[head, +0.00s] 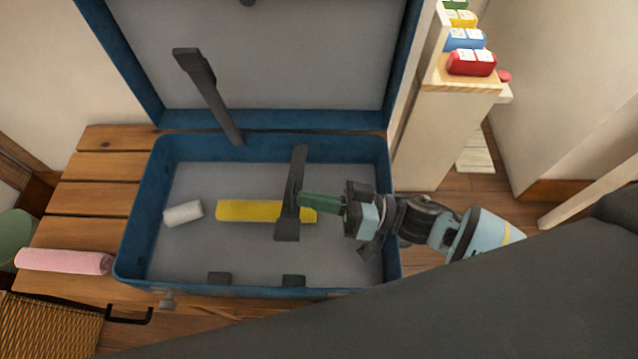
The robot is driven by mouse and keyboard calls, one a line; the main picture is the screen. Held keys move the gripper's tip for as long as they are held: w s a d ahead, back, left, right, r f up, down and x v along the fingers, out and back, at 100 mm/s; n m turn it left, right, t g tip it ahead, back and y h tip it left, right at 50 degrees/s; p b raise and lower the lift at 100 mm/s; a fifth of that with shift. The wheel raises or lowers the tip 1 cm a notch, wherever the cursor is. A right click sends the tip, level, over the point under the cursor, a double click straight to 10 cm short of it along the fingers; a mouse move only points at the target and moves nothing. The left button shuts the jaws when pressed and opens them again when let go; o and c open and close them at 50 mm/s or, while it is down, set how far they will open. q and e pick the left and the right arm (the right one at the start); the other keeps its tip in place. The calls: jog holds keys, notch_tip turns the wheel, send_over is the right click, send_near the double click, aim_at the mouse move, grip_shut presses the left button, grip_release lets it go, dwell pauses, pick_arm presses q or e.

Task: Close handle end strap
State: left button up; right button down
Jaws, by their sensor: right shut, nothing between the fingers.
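An open blue suitcase (259,147) lies on a slatted wooden bench, its lid raised at the back. One dark grey strap (211,92) rises from the back edge, leaning up and left in front of the lid. A second dark grey strap (293,188) extends forward over a yellow rolled item (248,210); its wide end hangs over the interior. My left gripper is out of view.
A white roll (183,213) lies inside the suitcase at left. A pink roll (64,261) lies on the bench (88,201). A woven basket (50,328) is at front left.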

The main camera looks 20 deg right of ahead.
jog(key=shift+s+a+f, duration=0.1)
jog(key=shift+s+f, duration=0.25)
jog(key=shift+f, duration=0.3)
jog(key=shift+s+a+f, duration=0.1)
jog(key=shift+s+f, duration=0.2)
jog(key=shift+f, duration=0.35)
jog(key=shift+r, duration=0.1)
